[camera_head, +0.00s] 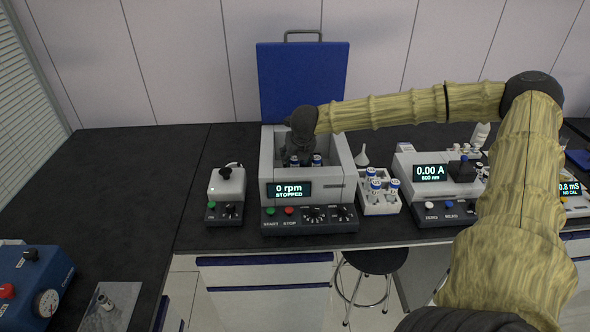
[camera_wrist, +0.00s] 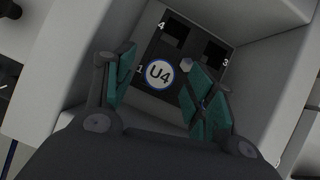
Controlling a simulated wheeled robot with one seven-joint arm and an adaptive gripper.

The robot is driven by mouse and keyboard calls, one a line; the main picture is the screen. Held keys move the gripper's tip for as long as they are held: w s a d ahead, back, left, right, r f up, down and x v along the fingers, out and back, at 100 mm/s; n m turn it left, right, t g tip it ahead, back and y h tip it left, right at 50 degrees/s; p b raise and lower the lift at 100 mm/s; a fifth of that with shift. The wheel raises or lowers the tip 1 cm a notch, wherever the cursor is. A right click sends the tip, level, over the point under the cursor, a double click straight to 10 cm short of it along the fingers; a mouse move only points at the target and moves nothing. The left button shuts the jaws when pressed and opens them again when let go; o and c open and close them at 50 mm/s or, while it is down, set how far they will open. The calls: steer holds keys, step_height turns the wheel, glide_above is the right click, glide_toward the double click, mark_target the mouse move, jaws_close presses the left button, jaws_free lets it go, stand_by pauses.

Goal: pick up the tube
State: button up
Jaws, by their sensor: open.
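A tube with a white cap marked U4 and a blue rim (camera_wrist: 160,74) stands in the position marked 1 of a dark rotor, seen end-on in the wrist view. My gripper (camera_wrist: 162,66) is open, with one teal-padded finger on either side of the cap; I cannot tell how deep the fingers reach. In the head view my gripper (camera_head: 299,150) points down into the open centrifuge (camera_head: 344,170). Two blue-capped tubes, a left one (camera_head: 294,160) and a right one (camera_head: 317,160), show below it. The rotor's positions 3 and 4 look empty; my right finger hides part of the rotor.
The centrifuge's blue lid (camera_head: 303,75) stands open, and its display reads 0 rpm, STOPPED. Its walls surround my gripper closely. A white rack (camera_head: 381,208) with several tubes stands to the right, near a photometer (camera_head: 420,192). A small device (camera_head: 226,190) stands left.

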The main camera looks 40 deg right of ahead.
steer(key=shift+x, duration=1.1)
steer(key=shift+c, duration=0.3)
steer(key=c, duration=1)
steer(key=shift+r, duration=0.1)
steer(key=shift+r+b, duration=1.15)
steer(key=shift+r, duration=3.8)
